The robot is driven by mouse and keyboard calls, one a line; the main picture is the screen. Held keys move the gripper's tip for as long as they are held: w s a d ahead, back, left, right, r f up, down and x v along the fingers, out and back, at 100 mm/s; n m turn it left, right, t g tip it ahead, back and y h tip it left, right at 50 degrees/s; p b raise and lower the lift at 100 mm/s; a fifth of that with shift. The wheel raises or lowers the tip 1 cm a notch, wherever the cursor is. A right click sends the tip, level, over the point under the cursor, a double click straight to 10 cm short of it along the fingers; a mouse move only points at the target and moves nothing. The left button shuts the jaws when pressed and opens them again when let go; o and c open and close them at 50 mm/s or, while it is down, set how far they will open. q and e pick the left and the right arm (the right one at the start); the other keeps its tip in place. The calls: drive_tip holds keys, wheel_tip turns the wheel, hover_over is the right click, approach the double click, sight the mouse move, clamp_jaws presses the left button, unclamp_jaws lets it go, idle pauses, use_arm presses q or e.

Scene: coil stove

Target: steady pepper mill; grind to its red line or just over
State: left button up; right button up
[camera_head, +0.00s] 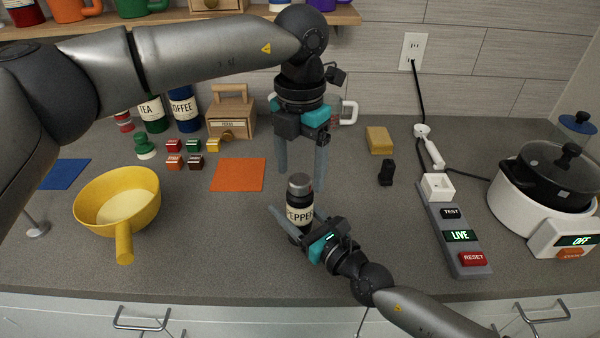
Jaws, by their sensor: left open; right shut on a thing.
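The pepper mill (299,213) stands upright on the grey counter, a dark cylinder with a silver top and a cream label reading PEPPER. My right gripper (291,226) comes in low from the right and is shut on the mill's lower body, hiding part of its base. My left gripper (301,178) points down from above, its fingers apart around or just behind the mill's silver top. I cannot tell whether they touch it. No red line shows on the mill from here.
A yellow pan (90,191) and an orange mat (238,174) lie to the left. A power strip (466,258) with a lit LIVE panel and a white cooker (520,212) stand to the right. A small black object (386,173) and a yellow block (379,140) sit behind right.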

sight(300, 179)
use_arm(q)
drive_tip(key=shift+f, duration=0.8)
drive_tip(key=shift+c, duration=0.3)
clamp_jaws()
drive_tip(key=shift+m, duration=0.8)
drive_tip(key=shift+o, duration=0.3)
unclamp_jaws()
drive_tip(key=shift+r, duration=0.1)
wheel_tip(300, 179, up, 12)
